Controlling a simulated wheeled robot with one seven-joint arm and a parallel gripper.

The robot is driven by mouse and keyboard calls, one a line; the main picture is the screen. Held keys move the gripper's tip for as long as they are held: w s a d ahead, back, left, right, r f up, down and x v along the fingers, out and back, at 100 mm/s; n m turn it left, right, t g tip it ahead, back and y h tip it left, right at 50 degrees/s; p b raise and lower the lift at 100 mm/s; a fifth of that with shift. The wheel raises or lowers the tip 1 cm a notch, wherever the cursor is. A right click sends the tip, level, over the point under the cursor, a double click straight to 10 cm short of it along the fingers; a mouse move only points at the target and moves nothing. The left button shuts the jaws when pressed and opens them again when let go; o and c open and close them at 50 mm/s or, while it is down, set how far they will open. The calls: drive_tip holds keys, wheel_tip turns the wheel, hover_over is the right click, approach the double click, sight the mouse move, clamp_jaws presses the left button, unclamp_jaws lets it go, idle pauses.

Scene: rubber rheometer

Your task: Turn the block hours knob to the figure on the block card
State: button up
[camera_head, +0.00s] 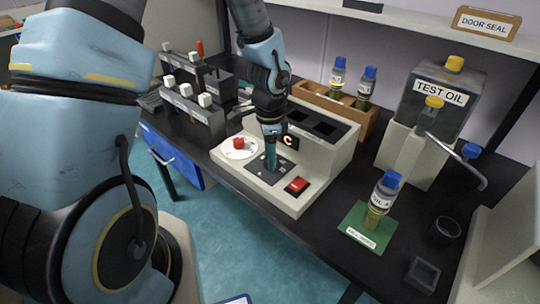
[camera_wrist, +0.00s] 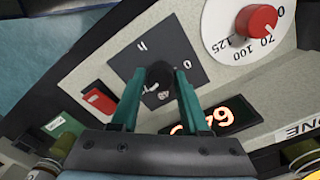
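The black knob (camera_wrist: 160,78) stands on a dark square plate (camera_wrist: 195,45) on the grey heater block. In the wrist view a 4 and a 0 show on the plate, with another mark partly hidden near the fingers. My gripper (camera_wrist: 160,88) points down at the plate, one green finger on each side of the knob. I cannot tell whether the fingers touch it. In the head view my gripper (camera_head: 270,160) hides the knob, and part of the dark plate (camera_head: 256,170) shows. I cannot make out a block card with a readable figure.
A red knob (camera_head: 238,144) on a white dial and a red switch (camera_head: 298,185) flank the plate. A lit display (camera_wrist: 215,118) is close by. An oil bottle (camera_head: 381,200) stands on a green mat (camera_head: 352,222) to the right. Racks (camera_head: 200,110) stand at left.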

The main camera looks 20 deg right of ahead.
drive_tip(key=o, duration=0.4)
drive_tip(key=shift+c, duration=0.2)
wheel_tip(320, 180, up, 11)
drive_tip(key=shift+b, duration=0.3)
drive_tip(key=shift+f, duration=0.1)
drive_tip(key=w+a+r+n+t, duration=0.1)
drive_tip(key=a+r+n, duration=0.2)
drive_tip(key=a+n, duration=1.5)
drive_tip(key=a, duration=0.7)
drive_tip(key=shift+a+n+t, duration=0.25)
drive_tip(key=shift+n+t, duration=0.05)
drive_tip(key=shift+n, duration=0.1)
